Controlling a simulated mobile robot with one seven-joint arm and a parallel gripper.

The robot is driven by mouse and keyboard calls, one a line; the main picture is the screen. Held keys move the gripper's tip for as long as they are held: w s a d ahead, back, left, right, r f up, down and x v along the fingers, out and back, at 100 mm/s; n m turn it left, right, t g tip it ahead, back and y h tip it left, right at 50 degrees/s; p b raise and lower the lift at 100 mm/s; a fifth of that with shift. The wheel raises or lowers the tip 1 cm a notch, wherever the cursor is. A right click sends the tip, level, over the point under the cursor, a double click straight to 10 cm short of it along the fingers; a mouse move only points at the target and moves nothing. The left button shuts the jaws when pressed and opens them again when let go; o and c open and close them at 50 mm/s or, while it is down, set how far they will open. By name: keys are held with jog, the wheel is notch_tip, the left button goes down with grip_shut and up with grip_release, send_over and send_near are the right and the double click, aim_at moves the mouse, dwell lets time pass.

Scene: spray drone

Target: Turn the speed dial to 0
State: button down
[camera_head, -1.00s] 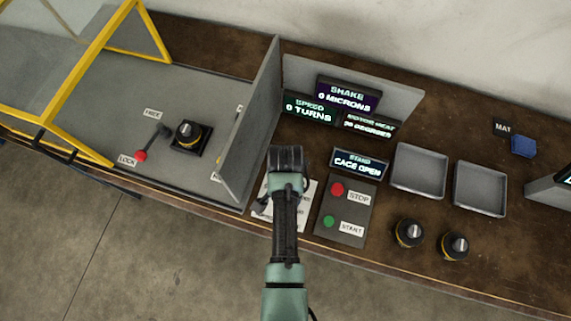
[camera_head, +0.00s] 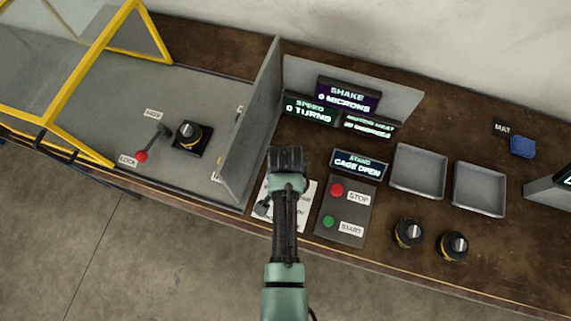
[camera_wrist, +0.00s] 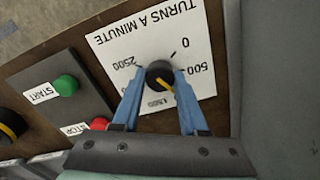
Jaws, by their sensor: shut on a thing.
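The speed dial (camera_wrist: 158,72) is a dark round knob with a yellow pointer mark, on a white card (camera_wrist: 115,42) lettered "TURNS A MINUTE". My gripper (camera_wrist: 160,78) is shut on the knob, one blue finger on each side. The yellow mark points to the lower right in the wrist view, towards the right finger, past 500 and away from the 0. The 0 (camera_wrist: 186,43) stands at the card's upper right, and 2500 is at the left. Any number behind the right finger is hidden. In the head view my arm covers the dial; part of the card (camera_head: 268,224) shows.
A panel beside the card has a red STOP button (camera_head: 337,190) and a green START button (camera_head: 328,222). A grey upright wall (camera_head: 252,125) stands close to the left. The speed display (camera_head: 309,110) reads 0 turns; another display (camera_head: 359,164) reads cage open.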

jog(key=n+p, duration=0.1)
jog(key=n, duration=0.4)
jog(key=shift+r+p, duration=0.1)
jog(key=shift+p, duration=0.25)
jog(key=n+p, duration=0.1)
jog(key=n, duration=0.3)
jog(key=n+p, duration=0.1)
jog(key=n, duration=0.8)
jog(key=shift+n+p, duration=0.3)
jog(key=shift+n, duration=0.1)
jog(key=shift+c, duration=2.2)
grip_release()
notch_tip(320, 180, up, 13)
jog(key=shift+b, duration=0.35)
